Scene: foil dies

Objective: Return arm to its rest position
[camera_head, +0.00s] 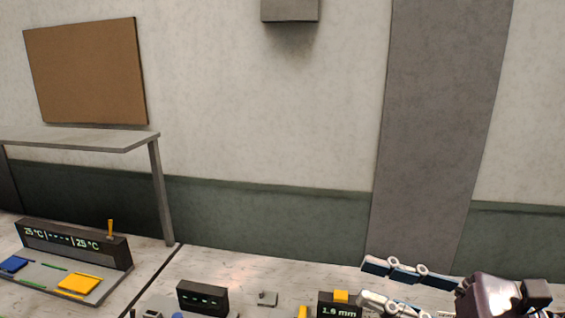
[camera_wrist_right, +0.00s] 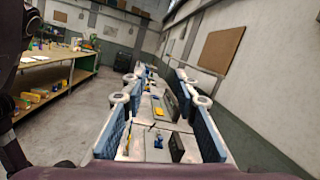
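My right gripper (camera_head: 366,284) comes in at the bottom right of the head view, above the bench, with its fingers pointing left. Its two blue-and-white fingers stand apart with nothing between them. The right wrist view also shows the gripper (camera_wrist_right: 160,82) open and empty, with a clear gap between the fingers. Through that gap the bench top and its devices are seen farther off. My left gripper is in neither view.
A display box reading about 1.9 mm (camera_head: 340,310) stands just left of the gripper. A dark display box (camera_head: 203,297) and a temperature station (camera_head: 75,246) stand farther left. A second workbench (camera_wrist_right: 38,75) stands across open floor (camera_wrist_right: 70,125).

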